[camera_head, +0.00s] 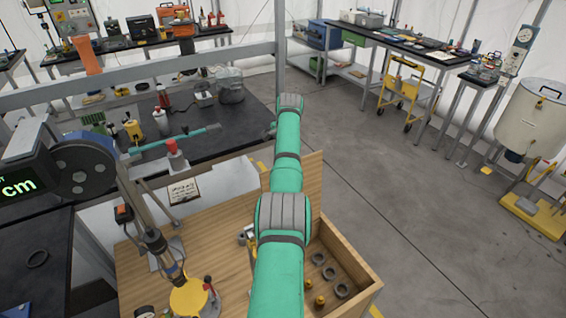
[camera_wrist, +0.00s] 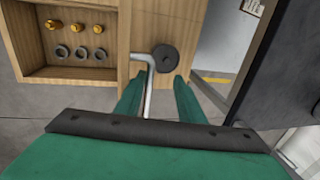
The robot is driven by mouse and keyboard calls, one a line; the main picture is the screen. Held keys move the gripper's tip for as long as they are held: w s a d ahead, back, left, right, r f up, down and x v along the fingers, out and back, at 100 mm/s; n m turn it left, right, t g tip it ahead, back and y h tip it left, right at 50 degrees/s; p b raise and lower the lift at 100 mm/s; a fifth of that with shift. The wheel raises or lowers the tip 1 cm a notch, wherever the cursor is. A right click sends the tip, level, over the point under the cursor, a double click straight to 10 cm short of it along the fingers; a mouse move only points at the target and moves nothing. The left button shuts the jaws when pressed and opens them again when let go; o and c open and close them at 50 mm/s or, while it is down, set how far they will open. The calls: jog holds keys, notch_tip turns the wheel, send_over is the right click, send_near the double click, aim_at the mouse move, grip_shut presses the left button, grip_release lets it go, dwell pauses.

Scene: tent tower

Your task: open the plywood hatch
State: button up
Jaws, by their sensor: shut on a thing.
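The plywood hatch (camera_head: 308,176) stands as an upright panel at the far end of an open compartment, partly behind my green arm. In the wrist view the hatch (camera_wrist: 190,30) fills the upper middle, with a round dark disc (camera_wrist: 165,58) and a bent metal handle (camera_wrist: 142,57) on it. My gripper (camera_wrist: 158,88) is shut on the handle, its two green fingers on either side of the bar. The exact contact is hard to see. In the head view my arm hides the gripper and handle.
The wooden box compartment (camera_head: 352,258) holds grey rings (camera_head: 329,273) and brass fittings; it also shows in the wrist view (camera_wrist: 25,72). A yellow-topped item (camera_head: 188,298) and a jointed stand are left of my arm. Open floor (camera_head: 410,200) lies to the right.

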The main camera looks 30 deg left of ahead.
jog(key=shift+s+a+f, duration=0.15)
jog(key=shift+a+f, duration=0.05)
jog(key=shift+f, duration=0.45)
notch_tip(320, 180, up, 12)
jog(key=d, duration=0.2)
jog(key=shift+s, duration=0.4)
jog(key=shift+w+d, duration=0.1)
jog(key=shift+d, duration=0.05)
